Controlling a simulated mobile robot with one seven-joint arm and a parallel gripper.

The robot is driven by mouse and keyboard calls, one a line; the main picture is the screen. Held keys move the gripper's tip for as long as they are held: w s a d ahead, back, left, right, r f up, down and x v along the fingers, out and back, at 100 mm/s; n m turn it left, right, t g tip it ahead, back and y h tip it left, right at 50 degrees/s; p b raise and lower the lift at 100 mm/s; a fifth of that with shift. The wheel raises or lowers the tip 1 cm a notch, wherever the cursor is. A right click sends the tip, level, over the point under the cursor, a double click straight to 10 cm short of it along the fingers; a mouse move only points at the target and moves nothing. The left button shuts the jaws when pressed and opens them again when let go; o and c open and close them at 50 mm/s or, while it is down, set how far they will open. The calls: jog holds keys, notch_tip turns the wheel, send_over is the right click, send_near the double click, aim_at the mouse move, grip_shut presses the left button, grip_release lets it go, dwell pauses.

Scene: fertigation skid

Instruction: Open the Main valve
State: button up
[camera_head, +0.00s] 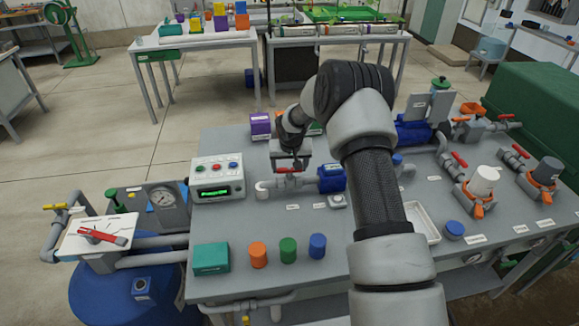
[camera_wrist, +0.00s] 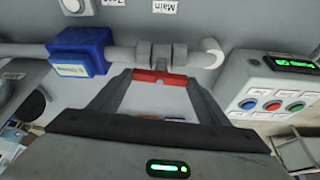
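The valve with a small red handle (camera_head: 288,171) sits on the grey pipe at the back of the skid table, between a pipe elbow and a blue box. In the wrist view its red handle (camera_wrist: 160,77) lies roughly along the pipe, and a label reading Main (camera_wrist: 164,6) is beside the valve. My gripper (camera_wrist: 160,80) is open, its two fingertips wide apart near the two ends of the handle. Whether the fingers touch the handle I cannot tell. In the head view my gripper (camera_head: 290,160) is just above the handle, partly hiding the valve.
A blue box (camera_wrist: 80,52) on the pipe is close to one finger. A control box (camera_head: 217,178) with coloured buttons and green display stands left. A purple box (camera_head: 261,125) is behind. Coloured caps and a teal box (camera_head: 211,257) are in front. Another red lever (camera_head: 103,236) is far left.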

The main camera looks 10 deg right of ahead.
jog(key=c, duration=0.4)
jog(key=shift+d+n, duration=0.1)
jog(key=shift+n, duration=0.3)
jog(key=shift+c, duration=0.2)
jog(key=shift+n+y, duration=0.3)
jog(key=shift+n, duration=0.1)
jog(key=o, duration=1.1)
jog(key=shift+c, duration=0.2)
jog(key=b+v, duration=0.1)
jog(key=v, duration=1.6)
jog(key=shift+s+r, duration=0.15)
